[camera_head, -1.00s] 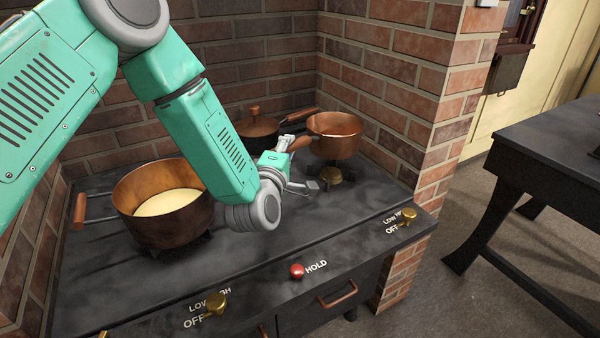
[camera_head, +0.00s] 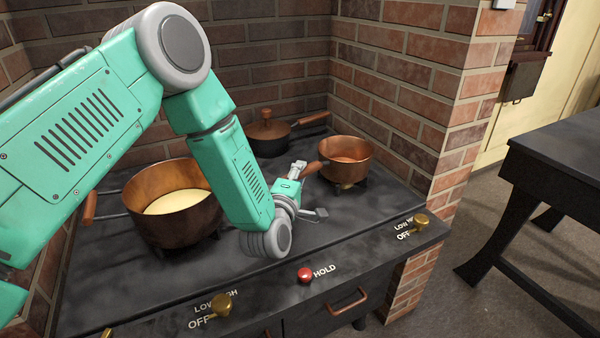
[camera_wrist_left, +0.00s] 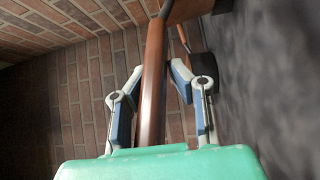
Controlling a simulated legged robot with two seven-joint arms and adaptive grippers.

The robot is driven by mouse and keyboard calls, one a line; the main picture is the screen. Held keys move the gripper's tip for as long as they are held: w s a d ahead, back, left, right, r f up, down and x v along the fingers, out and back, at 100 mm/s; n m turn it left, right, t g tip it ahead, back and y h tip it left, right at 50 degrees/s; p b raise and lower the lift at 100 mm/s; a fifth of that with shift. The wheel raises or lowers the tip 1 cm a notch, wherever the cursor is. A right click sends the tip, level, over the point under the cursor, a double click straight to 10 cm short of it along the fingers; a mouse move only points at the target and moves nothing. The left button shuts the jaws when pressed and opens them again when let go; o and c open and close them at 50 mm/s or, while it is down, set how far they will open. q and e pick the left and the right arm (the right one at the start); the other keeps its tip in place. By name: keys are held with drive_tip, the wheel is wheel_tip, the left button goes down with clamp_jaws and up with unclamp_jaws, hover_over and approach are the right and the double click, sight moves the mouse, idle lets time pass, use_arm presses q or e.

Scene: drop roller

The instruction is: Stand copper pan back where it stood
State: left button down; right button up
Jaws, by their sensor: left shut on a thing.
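The copper pan (camera_head: 347,160) is at the right of the stove in the head view, about upright, over the right burner (camera_head: 347,186). I cannot tell whether it touches the burner. Its brown handle (camera_head: 316,166) points left toward my left gripper (camera_head: 304,172), which is shut on it. In the left wrist view the handle (camera_wrist_left: 153,75) runs between the two fingers of the gripper (camera_wrist_left: 157,88), and part of the pan (camera_wrist_left: 185,9) shows at the top. My right gripper is not in view.
A larger copper pot (camera_head: 172,222) with pale yellow contents stands on the left of the stove. A dark lidded pan (camera_head: 266,136) is behind my forearm. Brick walls close the back and right. Knobs and a red HOLD button (camera_head: 305,275) line the front edge.

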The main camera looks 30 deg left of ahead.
use_arm(q)
drive_tip(key=shift+f, duration=0.15)
drive_tip(key=c, duration=1.5)
unclamp_jaws()
drive_tip(key=shift+o, duration=0.2)
drive_tip(key=shift+a, duration=0.1)
drive_tip(key=shift+s+r+p, duration=0.15)
drive_tip(key=shift+r+p, duration=0.4)
drive_tip(key=shift+r, duration=0.05)
drive_tip(key=s+d, duration=0.1)
drive_tip(key=s, duration=1)
drive_tip(key=shift+s+d+f, duration=0.35)
drive_tip(key=shift+d+f, duration=0.05)
